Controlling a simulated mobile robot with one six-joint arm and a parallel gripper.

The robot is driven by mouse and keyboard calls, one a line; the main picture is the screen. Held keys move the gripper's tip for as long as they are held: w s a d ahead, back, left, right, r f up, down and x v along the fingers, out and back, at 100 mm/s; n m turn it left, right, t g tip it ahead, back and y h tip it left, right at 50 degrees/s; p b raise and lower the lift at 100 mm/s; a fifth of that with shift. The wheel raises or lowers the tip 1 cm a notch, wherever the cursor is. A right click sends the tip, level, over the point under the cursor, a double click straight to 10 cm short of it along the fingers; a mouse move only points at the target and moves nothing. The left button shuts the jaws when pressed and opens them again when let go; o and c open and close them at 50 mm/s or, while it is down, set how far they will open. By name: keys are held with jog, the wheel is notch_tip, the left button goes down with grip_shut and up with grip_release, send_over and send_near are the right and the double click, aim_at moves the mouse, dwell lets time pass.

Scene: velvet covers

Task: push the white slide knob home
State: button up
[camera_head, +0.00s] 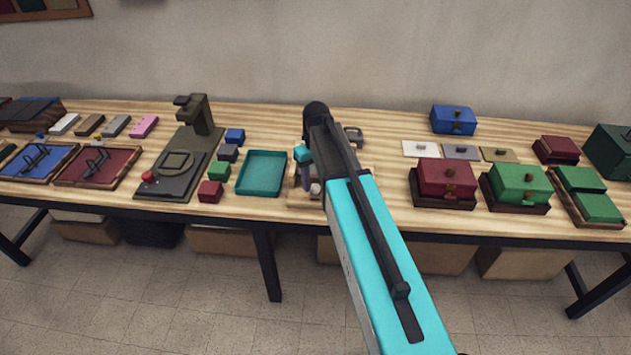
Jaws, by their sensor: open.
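A small whitish knob (316,189) shows at mid-table, close to the left side of my arm. It seems to sit on a light wooden base (298,199), much of which is hidden behind my arm. How far the knob is along its slide cannot be told. My gripper (305,183) points down over this base, just left of the knob. It is open, with nothing seen between its fingers. Whether a finger touches the knob cannot be told.
A teal tray (281,194) lies just left of the base, with small red, green and blue blocks beyond it. A dark green press-like stand (199,115) rises farther left. Red (446,176) and green (518,184) boxes stand to the right.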

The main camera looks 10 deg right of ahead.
jog(key=shift+f, duration=0.6)
grip_shut()
